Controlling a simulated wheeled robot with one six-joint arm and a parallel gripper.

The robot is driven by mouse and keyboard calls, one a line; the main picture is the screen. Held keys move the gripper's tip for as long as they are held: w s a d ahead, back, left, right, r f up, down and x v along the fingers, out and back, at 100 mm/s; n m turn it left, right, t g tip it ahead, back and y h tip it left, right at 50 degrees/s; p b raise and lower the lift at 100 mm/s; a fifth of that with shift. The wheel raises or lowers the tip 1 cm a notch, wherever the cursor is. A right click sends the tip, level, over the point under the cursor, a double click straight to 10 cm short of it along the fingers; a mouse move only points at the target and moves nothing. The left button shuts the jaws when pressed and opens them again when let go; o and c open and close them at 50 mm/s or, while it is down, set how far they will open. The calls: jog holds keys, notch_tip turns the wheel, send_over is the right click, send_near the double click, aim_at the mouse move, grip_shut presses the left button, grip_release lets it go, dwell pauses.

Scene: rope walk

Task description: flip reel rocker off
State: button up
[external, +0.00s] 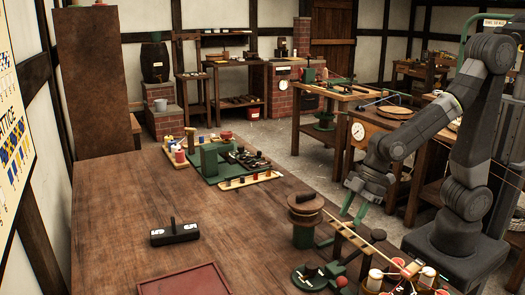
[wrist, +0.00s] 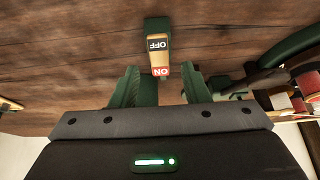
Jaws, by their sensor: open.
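The rocker (wrist: 158,45) shows in the wrist view as a small green-housed block on brown wood, with a dark OFF label and a red ON label. The red ON end is nearer my gripper. Which end is pressed in I cannot tell. My gripper (wrist: 159,80) is open, its two green fingers apart on either side just short of the rocker, with nothing between them. In the external view my gripper (external: 353,203) hangs at the right edge of the bench, beside the wooden reel (external: 305,200). I cannot pick out the rocker in that view.
The long wooden bench (external: 120,200) has much bare top. A black block with two pale tabs (external: 174,235) and a red tray (external: 185,282) lie on it. A green tray with small parts (external: 205,175) stands farther back. Spools (external: 375,280) crowd the front right.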

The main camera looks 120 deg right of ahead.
jog(key=p+v, duration=0.1)
jog(key=v, duration=1.1)
jog(key=shift+f, duration=0.1)
jog(key=b+x, duration=0.1)
jog(key=x, duration=1.2)
jog(key=shift+w+f, duration=0.2)
jog(key=shift+f, duration=0.15)
